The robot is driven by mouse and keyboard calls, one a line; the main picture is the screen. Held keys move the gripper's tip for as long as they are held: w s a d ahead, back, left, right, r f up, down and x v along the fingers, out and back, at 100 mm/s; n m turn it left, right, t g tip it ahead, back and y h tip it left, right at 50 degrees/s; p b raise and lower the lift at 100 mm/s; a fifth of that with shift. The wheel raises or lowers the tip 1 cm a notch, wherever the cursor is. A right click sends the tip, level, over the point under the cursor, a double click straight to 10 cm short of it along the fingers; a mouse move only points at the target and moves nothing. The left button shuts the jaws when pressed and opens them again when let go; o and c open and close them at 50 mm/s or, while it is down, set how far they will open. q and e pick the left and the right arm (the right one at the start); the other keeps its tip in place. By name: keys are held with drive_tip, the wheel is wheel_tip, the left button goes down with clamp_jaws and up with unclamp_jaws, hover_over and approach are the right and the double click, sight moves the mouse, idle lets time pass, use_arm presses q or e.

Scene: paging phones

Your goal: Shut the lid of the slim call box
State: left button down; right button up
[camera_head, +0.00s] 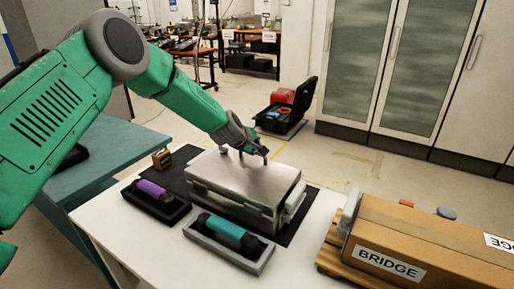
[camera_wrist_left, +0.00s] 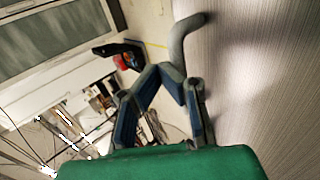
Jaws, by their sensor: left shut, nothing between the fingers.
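The call box is a brushed silver metal case (camera_head: 238,180) on a black mat on the white table. Its flat lid looks down over the body; a small gap cannot be ruled out from here. A pale handset-like part (camera_head: 292,203) sits at its right end. My left gripper (camera_head: 256,153) is shut and empty at the far edge of the lid; whether it touches is unclear. In the left wrist view the fingers (camera_wrist_left: 180,65) are beside the brushed metal surface (camera_wrist_left: 265,75), which fills the right side. My right gripper is not in view.
A purple handset in a dark cradle (camera_head: 157,203) and a teal handset in a grey cradle (camera_head: 230,241) stand before the box. A small brass-coloured object (camera_head: 162,159) is at the back left. A cardboard box marked BRIDGE (camera_head: 430,235) on a wooden pallet is at right.

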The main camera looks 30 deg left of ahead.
use_arm(q)
drive_tip(key=r+p, duration=0.3)
drive_tip(key=r, duration=0.1)
drive_tip(key=shift+s+a, duration=0.25)
wheel_tip(320, 180, up, 10)
drive_tip(key=s, duration=0.2)
drive_tip(key=shift+f+b, duration=0.25)
drive_tip(key=shift+b, duration=0.15)
